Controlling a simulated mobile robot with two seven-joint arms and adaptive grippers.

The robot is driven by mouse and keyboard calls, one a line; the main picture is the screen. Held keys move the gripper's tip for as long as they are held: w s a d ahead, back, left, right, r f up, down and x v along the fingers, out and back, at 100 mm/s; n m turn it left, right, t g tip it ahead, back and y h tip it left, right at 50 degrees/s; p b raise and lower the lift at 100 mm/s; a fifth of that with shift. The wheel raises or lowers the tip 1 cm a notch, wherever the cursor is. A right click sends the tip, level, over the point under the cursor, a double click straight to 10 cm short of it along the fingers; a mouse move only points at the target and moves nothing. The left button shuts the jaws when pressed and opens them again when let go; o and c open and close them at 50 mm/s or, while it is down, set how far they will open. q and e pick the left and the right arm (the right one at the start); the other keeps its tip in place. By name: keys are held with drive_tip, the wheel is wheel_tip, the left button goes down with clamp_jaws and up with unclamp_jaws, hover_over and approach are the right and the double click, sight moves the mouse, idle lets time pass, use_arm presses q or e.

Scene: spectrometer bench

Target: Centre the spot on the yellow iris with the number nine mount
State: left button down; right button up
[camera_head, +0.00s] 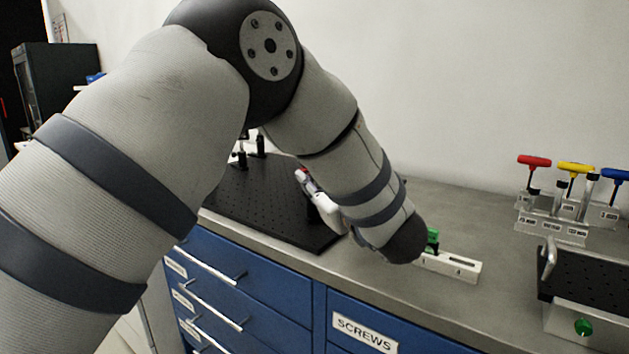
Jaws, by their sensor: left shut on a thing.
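My left arm comes in from the left and bends down across the middle of the view. Its left gripper (305,181) shows partly beyond the forearm, low over the black breadboard (270,222). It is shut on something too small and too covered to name. Dark posts (240,158) stand at the far part of the breadboard, partly behind my arm. I cannot make out the yellow iris, the number nine mount or the spot. My right gripper is not in view.
A rack (551,226) with red, yellow and blue T-handle drivers stands at the right. A black-topped box (590,285) with a green button is at the right edge. A light block (455,267) lies near my wrist. Blue drawers (262,290) are below the grey bench.

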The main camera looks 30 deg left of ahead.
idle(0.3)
use_arm(q)
drive_tip(key=c, duration=1.6)
unclamp_jaws()
drive_tip(key=shift+o, duration=0.2)
drive_tip(key=v, duration=1.2)
